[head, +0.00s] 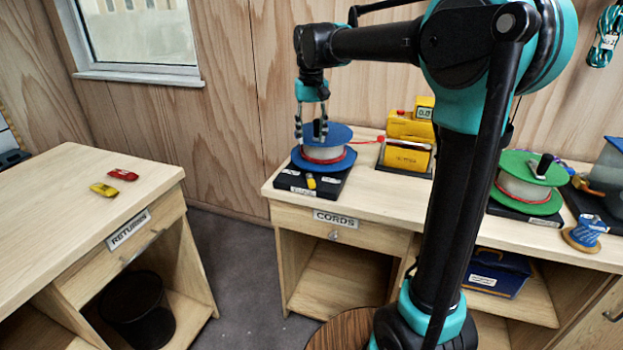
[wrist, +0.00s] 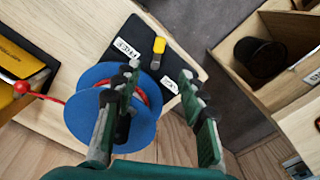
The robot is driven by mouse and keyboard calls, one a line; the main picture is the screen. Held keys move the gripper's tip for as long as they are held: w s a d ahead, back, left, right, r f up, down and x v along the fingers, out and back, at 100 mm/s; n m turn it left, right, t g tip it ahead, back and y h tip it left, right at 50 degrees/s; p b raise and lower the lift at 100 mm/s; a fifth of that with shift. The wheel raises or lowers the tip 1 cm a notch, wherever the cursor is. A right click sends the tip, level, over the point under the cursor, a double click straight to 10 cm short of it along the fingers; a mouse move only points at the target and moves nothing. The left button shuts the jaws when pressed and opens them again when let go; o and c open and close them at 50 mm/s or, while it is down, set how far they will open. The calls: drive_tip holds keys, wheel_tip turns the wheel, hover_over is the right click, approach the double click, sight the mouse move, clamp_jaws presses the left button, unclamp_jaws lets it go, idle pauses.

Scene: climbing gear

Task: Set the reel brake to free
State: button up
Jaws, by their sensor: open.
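A blue reel (head: 333,163) wound with pale cord stands on a black base (head: 321,190) at the left end of the bench. A small yellow-tipped brake lever (head: 311,181) sits at the base's front; it also shows in the wrist view (wrist: 159,45), between two white labels (wrist: 127,48) too small to read surely. My gripper (head: 310,134) points down over the reel, open and empty. In the wrist view, its fingers (wrist: 160,76) straddle part of the reel's edge and base, with the lever beyond their tips. The reel's black crank knob (wrist: 123,126) is partly hidden by a finger.
A yellow device (head: 407,145) stands right of the blue reel, with a red-ended cord between them. A green reel (head: 528,185) is farther right. A cord spool (head: 585,234) sits near the bench front. The returns table (head: 75,215) at left holds red and yellow items.

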sight(312, 181)
wheel_tip(312, 181, down, 15)
drive_tip(key=shift+f, duration=0.1)
idle(0.3)
drive_tip(key=shift+c, duration=0.4)
drive_tip(key=shift+d, duration=0.1)
clamp_jaws()
